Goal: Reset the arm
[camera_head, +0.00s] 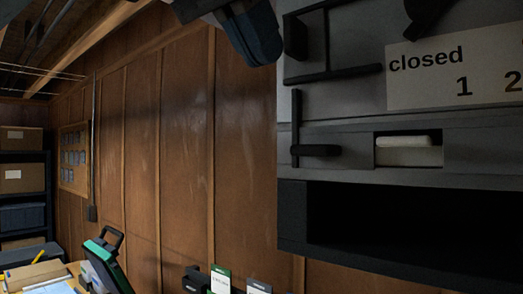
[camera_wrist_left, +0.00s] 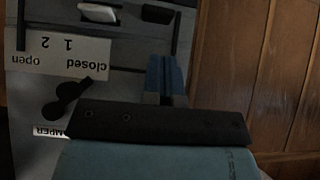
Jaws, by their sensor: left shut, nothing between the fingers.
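My left gripper (camera_head: 262,48) hangs at the top centre of the head view, beside the left edge of a grey wall panel (camera_head: 340,108). It is shut and empty. In the left wrist view its blue and black fingers (camera_wrist_left: 165,78) are together, in front of the panel's edge; whether they touch the panel I cannot tell. My right gripper is in neither view. The panel bears a sign (camera_head: 455,70) reading "closed 1 2", which shows upside down with "open" in the left wrist view (camera_wrist_left: 58,52). A black lever (camera_wrist_left: 68,98) is near that sign.
A white block (camera_head: 408,151) sits in a slot of the panel, above a dark open recess (camera_head: 410,220). Black handle bars (camera_head: 330,75) stick out from the panel. A wooden wall (camera_head: 165,140) lies left. A green-black device (camera_head: 104,265) and shelves with boxes (camera_head: 20,180) are lower left.

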